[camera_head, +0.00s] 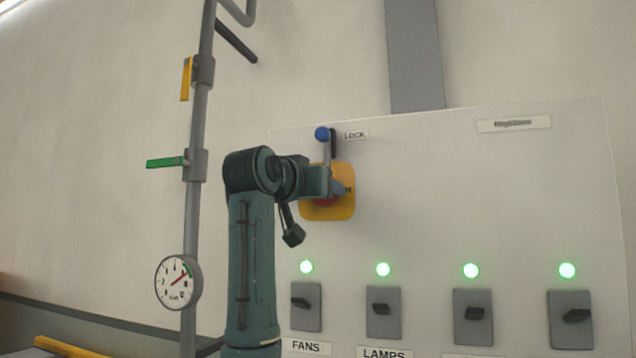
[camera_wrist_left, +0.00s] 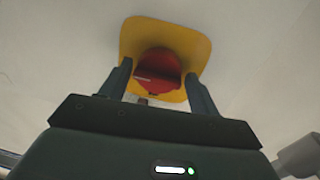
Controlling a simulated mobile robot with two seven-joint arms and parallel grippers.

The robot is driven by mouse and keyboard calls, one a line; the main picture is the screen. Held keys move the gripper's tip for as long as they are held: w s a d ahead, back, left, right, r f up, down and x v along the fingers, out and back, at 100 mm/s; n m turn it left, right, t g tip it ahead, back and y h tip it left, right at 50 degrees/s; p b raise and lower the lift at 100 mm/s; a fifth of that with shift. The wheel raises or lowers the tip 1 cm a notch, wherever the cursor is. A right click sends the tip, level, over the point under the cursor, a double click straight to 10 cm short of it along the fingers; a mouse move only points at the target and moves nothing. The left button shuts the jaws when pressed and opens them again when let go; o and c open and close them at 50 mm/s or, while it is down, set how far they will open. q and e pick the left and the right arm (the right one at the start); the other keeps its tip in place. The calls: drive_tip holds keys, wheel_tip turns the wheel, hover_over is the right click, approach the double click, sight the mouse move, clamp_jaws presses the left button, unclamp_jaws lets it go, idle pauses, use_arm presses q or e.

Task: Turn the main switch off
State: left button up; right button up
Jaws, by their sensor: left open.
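The main switch is a red rotary knob (camera_wrist_left: 160,65) on a yellow plate (camera_head: 341,208) on the white panel. In the head view my left gripper (camera_head: 340,188) covers most of the knob, and only a little red shows below it. In the left wrist view the yellow plate (camera_wrist_left: 200,45) fills the upper middle, and the open fingers of my left gripper (camera_wrist_left: 158,72) stand on either side of the knob. I cannot tell whether they touch it. A lever with a blue ball (camera_head: 322,133) stands above the plate beside the label LOCK. My right gripper is not in view.
A row of grey switches, including FANS (camera_head: 306,307) and LAMPS (camera_head: 383,313), sits low on the panel (camera_head: 450,190) under lit green lamps. A grey pipe (camera_head: 197,120) at the left carries a yellow handle (camera_head: 187,78), a green handle (camera_head: 165,162) and a gauge (camera_head: 178,283).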

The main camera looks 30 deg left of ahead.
use_arm(q)
drive_tip(key=shift+w, duration=0.3)
drive_tip(key=shift+c, duration=0.4)
drive_tip(key=c, duration=0.6)
